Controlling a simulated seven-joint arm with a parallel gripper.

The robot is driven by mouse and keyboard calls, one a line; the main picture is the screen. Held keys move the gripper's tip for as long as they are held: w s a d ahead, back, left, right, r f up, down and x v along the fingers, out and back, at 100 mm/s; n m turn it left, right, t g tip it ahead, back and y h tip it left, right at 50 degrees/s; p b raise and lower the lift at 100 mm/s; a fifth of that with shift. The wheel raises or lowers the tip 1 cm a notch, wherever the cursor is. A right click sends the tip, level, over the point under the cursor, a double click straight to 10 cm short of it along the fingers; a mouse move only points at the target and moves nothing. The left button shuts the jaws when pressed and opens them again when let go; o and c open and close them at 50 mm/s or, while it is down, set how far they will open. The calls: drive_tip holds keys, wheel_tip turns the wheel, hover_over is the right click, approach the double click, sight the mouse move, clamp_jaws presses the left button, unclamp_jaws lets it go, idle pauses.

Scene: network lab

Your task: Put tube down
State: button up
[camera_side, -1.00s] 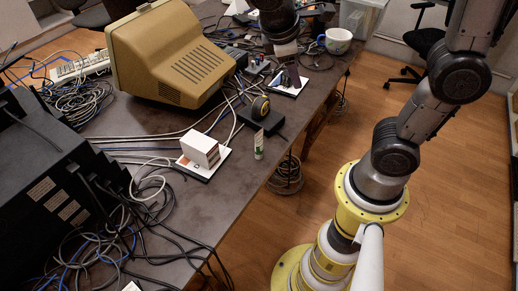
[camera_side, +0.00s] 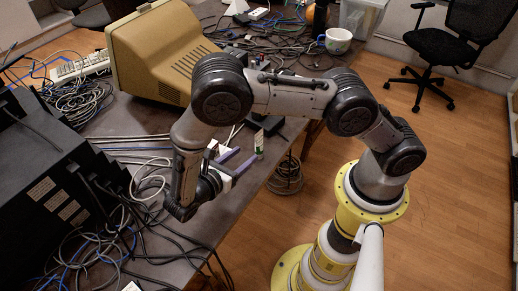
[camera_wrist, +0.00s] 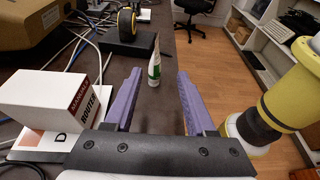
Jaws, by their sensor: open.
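The tube (camera_wrist: 154,65), white and green with a pointed top, stands upright near the table's edge. It also shows in the side view (camera_side: 259,142). My gripper (camera_wrist: 156,74) is open, its two purple fingers spread with clear space between them. In the wrist view the tube shows between the fingers, toward their tips. In the side view my gripper (camera_side: 240,156) points at the tube from the left, low over the table. I cannot tell whether either finger touches the tube.
A white router box (camera_wrist: 48,98) stands close left of my gripper. Cables cover the table (camera_side: 218,222) at left. The table's edge drops to the floor just right of the tube.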

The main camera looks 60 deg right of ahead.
sight(262, 142)
drive_tip(key=x, duration=0.8)
drive_tip(key=shift+d, duration=0.1)
drive_tip(key=shift+w+f+x, duration=0.15)
drive_tip(key=shift+w+x, duration=0.05)
drive_tip(key=shift+x, duration=1.15)
drive_tip(key=shift+w+f+x, duration=0.1)
drive_tip(key=shift+w+x, duration=0.1)
drive_tip(key=shift+x, duration=1.1)
clamp_jaws()
